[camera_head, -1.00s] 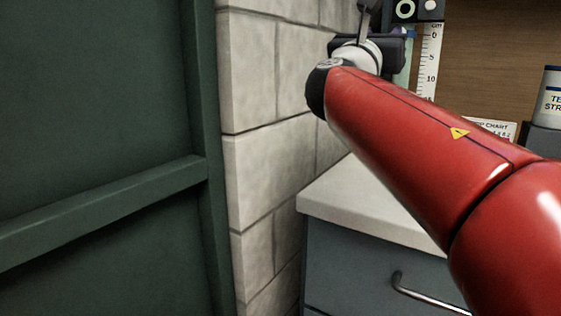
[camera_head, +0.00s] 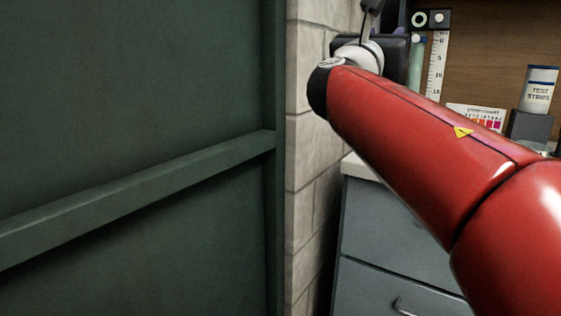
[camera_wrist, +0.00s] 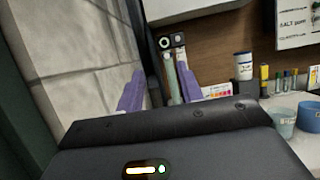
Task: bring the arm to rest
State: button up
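My gripper shows in the wrist view (camera_wrist: 160,90) as two purple fingers standing apart. I see nothing clasped between them; a pale green tube (camera_wrist: 171,78) shows in the gap, seemingly behind them. In the head view my red arm reaches up and to the left, with the dark wrist at the top centre. The fingertips are mostly cut off or hidden there.
A dark green door or panel (camera_head: 140,90) fills the left, beside a pale block wall (camera_head: 308,150). At right are a grey drawer cabinet (camera_head: 390,235), a ruler (camera_head: 437,65), a test strips bottle (camera_head: 539,88) and a colour chart (camera_head: 476,117).

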jog(key=s+d+f+m+g+y, duration=0.25)
jog(key=s+f+m, duration=0.2)
jog(key=f, duration=0.35)
jog(key=s+d+f+m+g+y, duration=0.1)
jog(key=s+d+f+m+g, duration=0.15)
jog(key=f+m, duration=0.45)
jog(key=s+d+f+m+g+y, duration=0.1)
jog(key=s+f+m+g, duration=0.25)
jog(key=f, duration=0.65)
jog(key=s+a+f+m+g+y, duration=0.2)
jog(key=s+a+f+m+y, duration=0.2)
jog(key=s+f+m, duration=0.3)
jog(key=s+a+f+m+g+y, duration=0.2)
jog(key=s+a+f+m+y, duration=0.2)
jog(key=f, duration=1)
jog(key=s+m, duration=0.3)
jog(key=s, duration=0.1)
jog(key=shift+s, duration=0.15)
jog(key=shift+g, duration=0.25)
